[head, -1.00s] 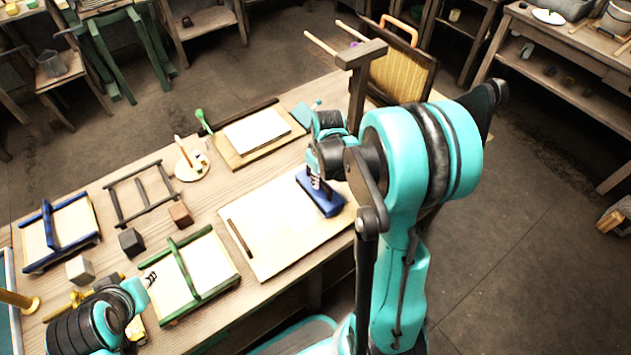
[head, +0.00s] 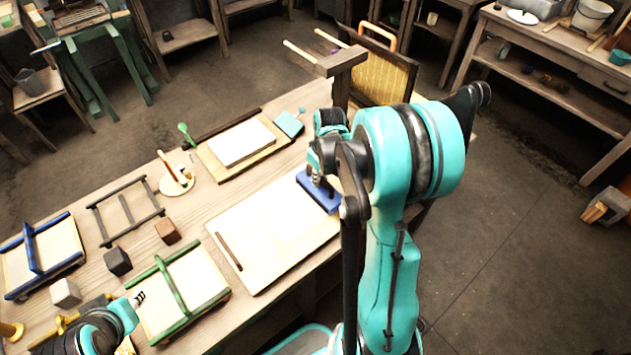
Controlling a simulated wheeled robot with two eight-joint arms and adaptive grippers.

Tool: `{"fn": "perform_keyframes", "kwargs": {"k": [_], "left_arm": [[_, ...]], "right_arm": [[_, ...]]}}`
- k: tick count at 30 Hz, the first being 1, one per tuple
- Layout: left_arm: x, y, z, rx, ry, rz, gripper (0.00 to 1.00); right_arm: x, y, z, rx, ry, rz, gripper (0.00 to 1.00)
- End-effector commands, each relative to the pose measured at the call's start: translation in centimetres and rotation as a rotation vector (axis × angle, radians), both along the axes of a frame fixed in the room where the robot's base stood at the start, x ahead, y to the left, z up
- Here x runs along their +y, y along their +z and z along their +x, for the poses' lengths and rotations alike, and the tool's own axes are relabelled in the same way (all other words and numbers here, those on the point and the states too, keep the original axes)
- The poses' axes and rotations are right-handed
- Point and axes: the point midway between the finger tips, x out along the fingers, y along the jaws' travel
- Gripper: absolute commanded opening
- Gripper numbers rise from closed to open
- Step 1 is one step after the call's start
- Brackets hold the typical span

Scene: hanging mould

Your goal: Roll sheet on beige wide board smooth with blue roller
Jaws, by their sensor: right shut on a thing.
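The beige wide board (head: 258,286) lies near the front edge of the workbench, with a pale sheet (head: 270,228) on it. A thin brown bar (head: 229,251) lies along its left side. The blue roller (head: 318,191) is at the board's far right end. My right gripper (head: 318,180) is shut on the roller's handle from above; my arm hides part of the grip and the board's right edge. My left gripper (head: 139,297) is at the lower left, beside the green-framed mould; its fingers are too small to read.
A green-framed mould (head: 165,282) and a blue-framed mould (head: 32,243) lie to the left. Behind the board are a smaller board with a white stack (head: 242,142) and a teal block (head: 289,124). A wooden post (head: 341,62) stands close behind my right arm.

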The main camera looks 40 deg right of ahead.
Motion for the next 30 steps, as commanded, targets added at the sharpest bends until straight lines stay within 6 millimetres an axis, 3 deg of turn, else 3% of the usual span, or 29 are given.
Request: {"fn": "perform_keyframes", "kwargs": {"k": [14, 30], "left_arm": [[0.0, 0.4, 0.0, 0.000, 0.000, 0.000, 0.30], [0.0, 4.6, 0.0, 0.000, 0.000, 0.000, 0.30]], "right_arm": [[-0.5, 0.6, 0.0, 0.000, 0.000, 0.000, 0.00], [-0.5, 6.2, 0.0, 0.000, 0.000, 0.000, 0.00]]}}
